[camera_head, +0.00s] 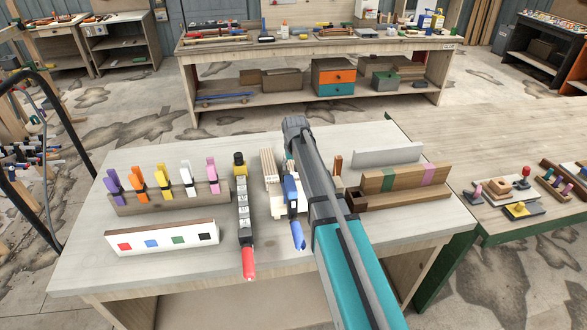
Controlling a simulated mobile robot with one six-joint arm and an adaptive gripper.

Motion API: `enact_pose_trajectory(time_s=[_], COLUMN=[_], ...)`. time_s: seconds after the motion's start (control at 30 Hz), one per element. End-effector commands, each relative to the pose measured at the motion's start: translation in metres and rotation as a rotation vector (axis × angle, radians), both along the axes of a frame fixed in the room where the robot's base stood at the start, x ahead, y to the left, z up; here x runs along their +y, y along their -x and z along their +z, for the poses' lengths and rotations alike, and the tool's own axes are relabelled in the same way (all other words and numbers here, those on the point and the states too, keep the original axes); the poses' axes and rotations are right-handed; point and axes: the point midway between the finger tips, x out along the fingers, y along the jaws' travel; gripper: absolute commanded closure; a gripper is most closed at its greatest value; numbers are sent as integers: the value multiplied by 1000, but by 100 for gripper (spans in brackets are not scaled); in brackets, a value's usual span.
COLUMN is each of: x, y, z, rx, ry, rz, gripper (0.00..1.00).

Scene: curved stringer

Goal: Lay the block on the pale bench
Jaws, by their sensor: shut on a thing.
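The pale bench (160,245) fills the middle of the head camera view, with a light grey top. My arm reaches over it from the bottom edge, and its far end stands above the bench's back half. My gripper is hidden by the arm, so I cannot see its fingers or anything between them. I cannot pick out with certainty which piece is the block. A small brown wooden piece (338,163) shows just right of the arm, partly covered by it.
Bare top shows at front left.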

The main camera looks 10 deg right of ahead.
Motion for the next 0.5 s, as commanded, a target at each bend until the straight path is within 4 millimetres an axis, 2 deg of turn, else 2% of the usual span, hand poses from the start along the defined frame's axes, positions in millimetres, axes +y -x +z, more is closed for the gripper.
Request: enact_pose_trajectory(time_s=[0.3, 0.33, 0.47, 0.5], x=[0, 0, 0, 0], y=[0, 0, 0, 0], z=[-4, -3, -3, -3], rx=[0, 0, 0, 0], ry=[0, 0, 0, 0], rz=[0, 0, 0, 0], gripper=[85, 27, 3, 0])
